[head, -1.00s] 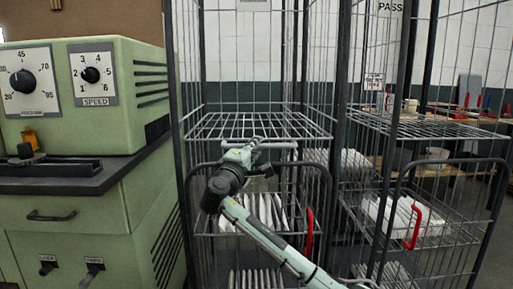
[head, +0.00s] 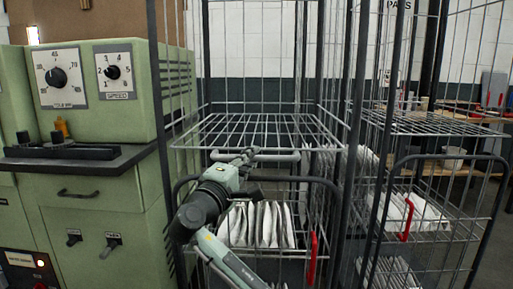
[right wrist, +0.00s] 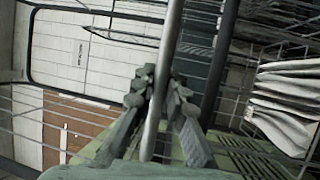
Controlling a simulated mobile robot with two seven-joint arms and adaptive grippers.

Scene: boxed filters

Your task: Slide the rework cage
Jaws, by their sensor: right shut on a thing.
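The wire cage (head: 163,130) stands in the middle of the head view, with dark posts, a wire shelf (head: 255,132) and white pleated filters (head: 262,224) lower down. A pale horizontal handle bar (head: 282,157) runs across its front under the shelf. My right gripper (head: 243,160) is shut on this bar at its left part. In the right wrist view, the two fingers (right wrist: 162,95) close around the grey bar (right wrist: 170,45), and pleated filters (right wrist: 285,100) show at the right. My left gripper is out of view. I cannot tell which cage is the rework one.
A green machine (head: 125,190) with dials stands close at the left, partly behind the cage's left post. A second cage (head: 425,125) with filters and a red latch (head: 407,222) stands close at the right. A workbench with tools is behind it.

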